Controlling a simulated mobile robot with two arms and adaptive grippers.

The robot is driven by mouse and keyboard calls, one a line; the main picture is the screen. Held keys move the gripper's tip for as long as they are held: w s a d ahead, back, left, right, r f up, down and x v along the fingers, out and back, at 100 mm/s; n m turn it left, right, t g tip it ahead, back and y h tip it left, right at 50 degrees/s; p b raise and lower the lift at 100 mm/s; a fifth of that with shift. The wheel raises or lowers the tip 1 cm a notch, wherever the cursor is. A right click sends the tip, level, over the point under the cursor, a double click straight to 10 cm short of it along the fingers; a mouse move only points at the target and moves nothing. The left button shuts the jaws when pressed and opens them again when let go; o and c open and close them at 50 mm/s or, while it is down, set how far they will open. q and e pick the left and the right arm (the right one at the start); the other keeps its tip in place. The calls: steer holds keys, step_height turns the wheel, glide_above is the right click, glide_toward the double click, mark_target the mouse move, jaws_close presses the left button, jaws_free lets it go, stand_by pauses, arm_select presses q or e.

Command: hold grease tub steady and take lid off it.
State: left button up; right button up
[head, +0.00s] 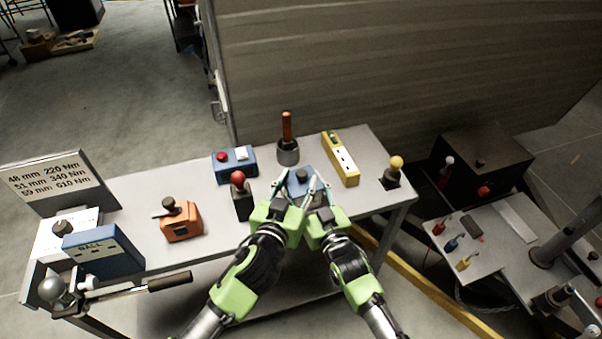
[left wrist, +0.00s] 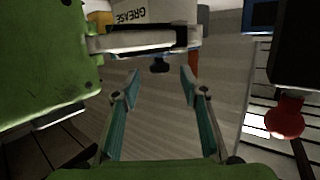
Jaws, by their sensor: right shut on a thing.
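The grease tub (left wrist: 172,10) is pale with dark GREASE lettering, upside down at the top of the left wrist view. A dark lid knob (left wrist: 159,65) sticks out of it there. In the head view, the lid (head: 297,186) looks blue, with the knob (head: 302,174) on top, partly hidden by my grippers. My right gripper (head: 320,188) is shut on the tub; its finger crosses the tub in the left wrist view. My left gripper (head: 292,188) is open and empty; in the left wrist view its fingertips (left wrist: 160,75) stand apart either side of the knob, just short of it.
A red-knobbed lever (head: 241,198) stands left of my left gripper. Behind are a blue button box (head: 235,168), a cup with an orange handle (head: 288,152) and a yellow box (head: 341,160). A yellow-knobbed lever (head: 392,174) is at right. An orange block (head: 182,222) is further left.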

mark_target(302, 171)
arm_select(q)
steer(key=shift+x, duration=2.1)
steer(key=shift+c, duration=0.5)
jaws_close()
steer(key=shift+r, duration=0.1)
steer(key=shift+r, duration=1.05)
steer(key=shift+r, duration=2)
arm_select(e)
steer(key=o, duration=1.7)
steer(key=shift+c, duration=0.2)
